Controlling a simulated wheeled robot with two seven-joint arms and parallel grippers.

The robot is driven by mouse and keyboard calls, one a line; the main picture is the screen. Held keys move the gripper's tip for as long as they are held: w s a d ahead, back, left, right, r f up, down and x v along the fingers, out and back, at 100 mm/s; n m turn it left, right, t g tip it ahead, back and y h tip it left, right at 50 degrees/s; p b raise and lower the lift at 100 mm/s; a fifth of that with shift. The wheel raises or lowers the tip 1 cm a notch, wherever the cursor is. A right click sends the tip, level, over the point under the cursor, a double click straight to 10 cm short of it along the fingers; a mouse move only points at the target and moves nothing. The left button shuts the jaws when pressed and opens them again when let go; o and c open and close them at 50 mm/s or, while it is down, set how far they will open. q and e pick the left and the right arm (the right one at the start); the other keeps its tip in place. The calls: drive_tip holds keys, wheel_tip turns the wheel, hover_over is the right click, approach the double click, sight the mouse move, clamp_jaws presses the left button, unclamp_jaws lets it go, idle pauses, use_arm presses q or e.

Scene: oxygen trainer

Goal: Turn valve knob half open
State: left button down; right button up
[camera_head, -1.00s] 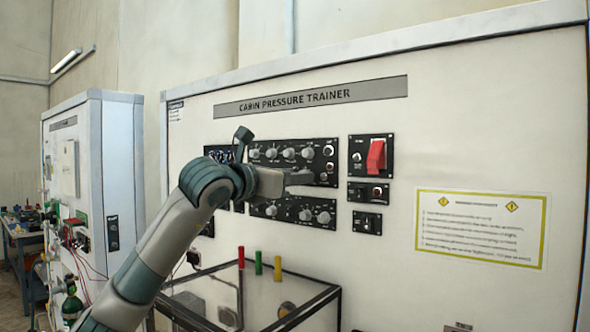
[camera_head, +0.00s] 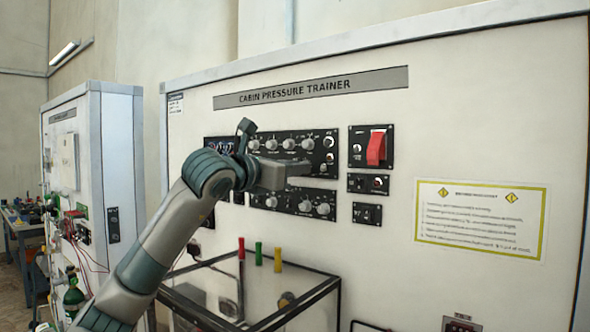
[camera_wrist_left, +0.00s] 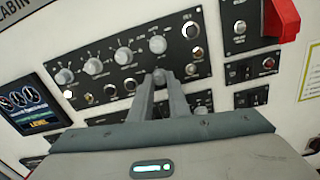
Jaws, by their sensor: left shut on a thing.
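A black control panel with a row of grey knobs (camera_head: 289,143) is on the white cabin pressure trainer; the knobs show larger in the left wrist view (camera_wrist_left: 124,56). My left gripper (camera_head: 307,170) reaches to the lower right part of this panel. In the left wrist view my left gripper (camera_wrist_left: 161,78) has its fingertips close together on a small grey knob in the panel's lower row, mostly hidden by the fingers. I cannot read its label or its turn. My right gripper is in no view.
A red switch cover (camera_head: 376,147) stands out to the right of the panel. A second knob panel (camera_head: 304,206) lies just below my gripper. A clear box with a dark frame (camera_head: 318,291) projects below, with red, green and yellow pieces above it. A yellow-bordered notice (camera_head: 480,218) is at right.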

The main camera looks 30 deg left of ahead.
use_arm(q)
drive_tip(key=shift+m+b, duration=2.05)
drive_tip(key=shift+m, duration=2.95)
drive_tip(key=c, duration=1.7)
unclamp_jaws()
drive_tip(key=shift+s, duration=0.15)
